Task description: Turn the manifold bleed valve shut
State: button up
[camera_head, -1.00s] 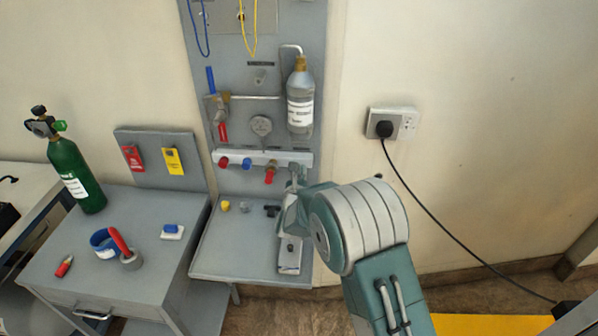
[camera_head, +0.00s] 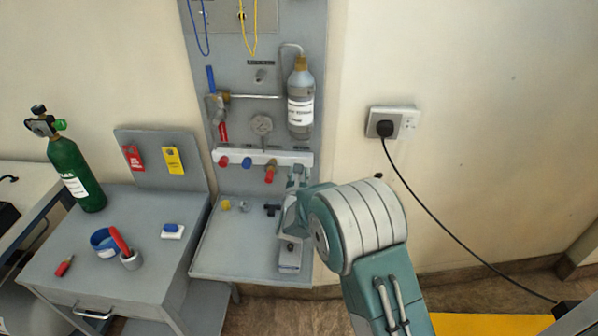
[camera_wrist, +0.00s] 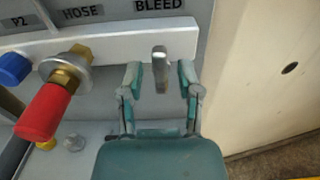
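The manifold bleed valve (camera_wrist: 160,66) is a small grey metal lever at the right end of the white manifold bar (camera_wrist: 120,43), under the BLEED label (camera_wrist: 158,5). In the wrist view it hangs upright between the two fingers of my gripper (camera_wrist: 160,78). The fingers are apart, one on each side, with a visible gap to the lever on both sides. In the head view my gripper (camera_head: 297,176) is at the bar's right end and hides the valve there. Whether the fingers reach the lever's depth is unclear.
A red-handled brass hose valve (camera_wrist: 58,90) and a blue P2 knob (camera_wrist: 14,68) sit left of the bleed valve. The panel's right edge and the wall (camera_wrist: 260,70) are close on the right. A grey shelf (camera_head: 235,255) lies below, with small fittings on it.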

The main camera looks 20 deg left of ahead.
jog(key=shift+r, duration=0.2)
jog(key=v, duration=1.1)
jog(key=shift+s+f, duration=0.15)
jog(key=shift+s, duration=0.25)
